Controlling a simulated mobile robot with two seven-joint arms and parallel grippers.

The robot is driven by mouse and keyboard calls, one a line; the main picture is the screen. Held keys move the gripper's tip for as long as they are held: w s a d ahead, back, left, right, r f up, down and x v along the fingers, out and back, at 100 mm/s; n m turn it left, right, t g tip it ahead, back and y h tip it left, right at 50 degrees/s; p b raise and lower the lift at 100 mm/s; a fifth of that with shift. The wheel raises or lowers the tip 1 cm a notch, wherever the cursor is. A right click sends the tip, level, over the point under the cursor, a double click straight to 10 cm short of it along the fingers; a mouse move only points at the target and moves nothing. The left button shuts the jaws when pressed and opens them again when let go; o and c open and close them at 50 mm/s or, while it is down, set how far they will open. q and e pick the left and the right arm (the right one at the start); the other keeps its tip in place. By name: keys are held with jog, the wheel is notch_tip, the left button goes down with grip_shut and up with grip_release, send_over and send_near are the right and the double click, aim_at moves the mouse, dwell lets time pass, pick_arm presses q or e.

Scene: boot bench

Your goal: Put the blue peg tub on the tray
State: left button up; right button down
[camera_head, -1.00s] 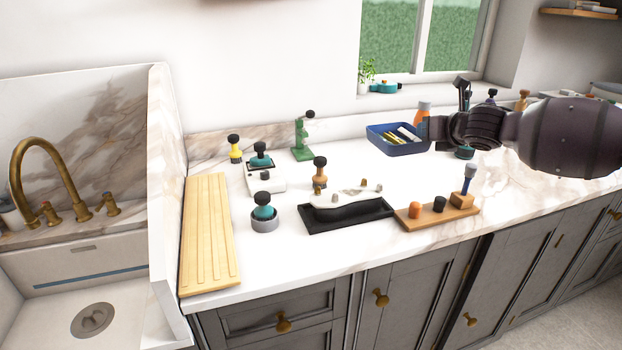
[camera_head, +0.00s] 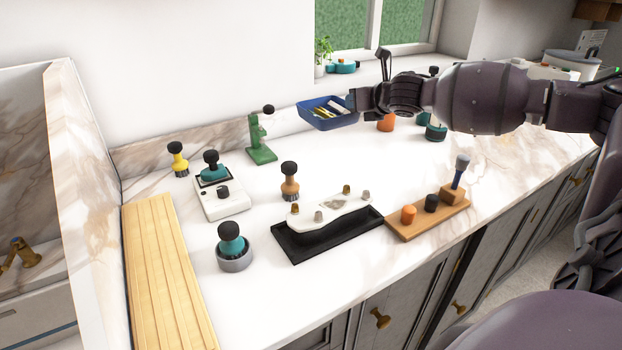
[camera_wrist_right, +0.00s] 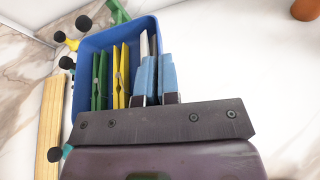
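The blue peg tub (camera_head: 338,121) is an open blue box with green, yellow and white pegs inside. It appears raised off the counter near the backsplash. My right gripper (camera_head: 352,102) is at the tub's right end. In the right wrist view its two blue-tipped fingers (camera_wrist_right: 157,77) are close together on either side of the tub's side wall; the tub (camera_wrist_right: 90,47) shows beyond them, its near part hidden. A black tray (camera_head: 296,254) lies on the counter front, carrying a pale spotted piece with small knobs. My left gripper is not in view.
A ribbed wooden board (camera_head: 160,275) lies at the left. Several brushes, a green stand (camera_head: 260,145) and a white block (camera_head: 222,203) stand between. A wooden holder (camera_head: 428,221) is right of the black tray. The counter's middle back is clear.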

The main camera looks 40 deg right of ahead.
notch_tip(320, 180, down, 19)
jog(key=shift+r+b, duration=0.2)
jog(key=shift+b, duration=0.6)
jog(key=shift+f, duration=0.15)
jog(key=c, duration=1.4)
grip_release()
jog(key=shift+s, duration=0.1)
jog(key=shift+o, duration=0.2)
